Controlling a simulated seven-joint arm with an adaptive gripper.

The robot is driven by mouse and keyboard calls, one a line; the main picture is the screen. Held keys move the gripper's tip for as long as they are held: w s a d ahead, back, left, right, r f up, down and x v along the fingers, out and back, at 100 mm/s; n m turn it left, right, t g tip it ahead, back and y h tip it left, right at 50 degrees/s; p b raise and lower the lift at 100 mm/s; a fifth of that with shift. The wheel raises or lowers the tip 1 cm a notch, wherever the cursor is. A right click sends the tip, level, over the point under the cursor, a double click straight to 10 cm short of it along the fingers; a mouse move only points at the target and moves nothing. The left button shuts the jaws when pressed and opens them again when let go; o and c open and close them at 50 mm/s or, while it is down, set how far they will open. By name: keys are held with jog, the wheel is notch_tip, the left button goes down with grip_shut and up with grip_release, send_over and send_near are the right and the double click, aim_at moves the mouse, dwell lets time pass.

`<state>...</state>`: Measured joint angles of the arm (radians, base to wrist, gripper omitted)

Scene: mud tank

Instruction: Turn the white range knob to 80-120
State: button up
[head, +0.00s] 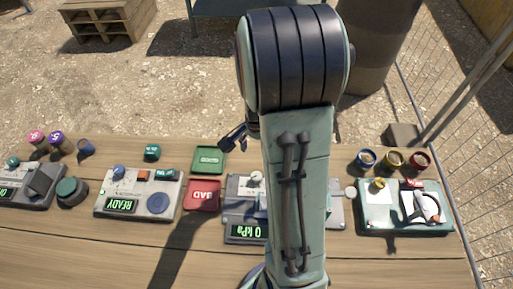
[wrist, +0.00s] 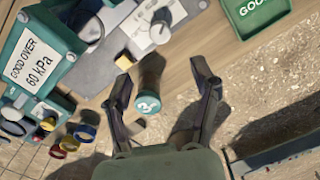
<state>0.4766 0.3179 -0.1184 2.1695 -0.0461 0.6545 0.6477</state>
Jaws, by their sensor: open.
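The white range knob (head: 256,177) stands on the far left part of the grey device (head: 233,209), whose display reads 0 kPa. In the wrist view, what looks like the same knob (wrist: 160,32) sits at the top centre on the pale panel, beyond my fingertips. My gripper (wrist: 161,75) is open, with its fingers spread and apart from the knob. In the head view, only part of my gripper (head: 234,138) shows beside my arm. My arm hides the middle of the device. The knob's scale is too small to read.
A teal-topped cylinder marked 3 (wrist: 148,104) shows between my fingers. A green GOOD tray (head: 208,159) and red BAD tray (head: 202,195) lie left of the device. A READY unit (head: 138,205) stands left.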

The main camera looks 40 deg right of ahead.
jog(key=shift+r, duration=0.25)
notch_tip(320, 180, down, 6)
jog(key=n, duration=0.3)
jog(key=shift+r+n, duration=0.2)
jog(key=shift+n, duration=0.2)
notch_tip(320, 180, down, 6)
jog(key=shift+f, duration=0.25)
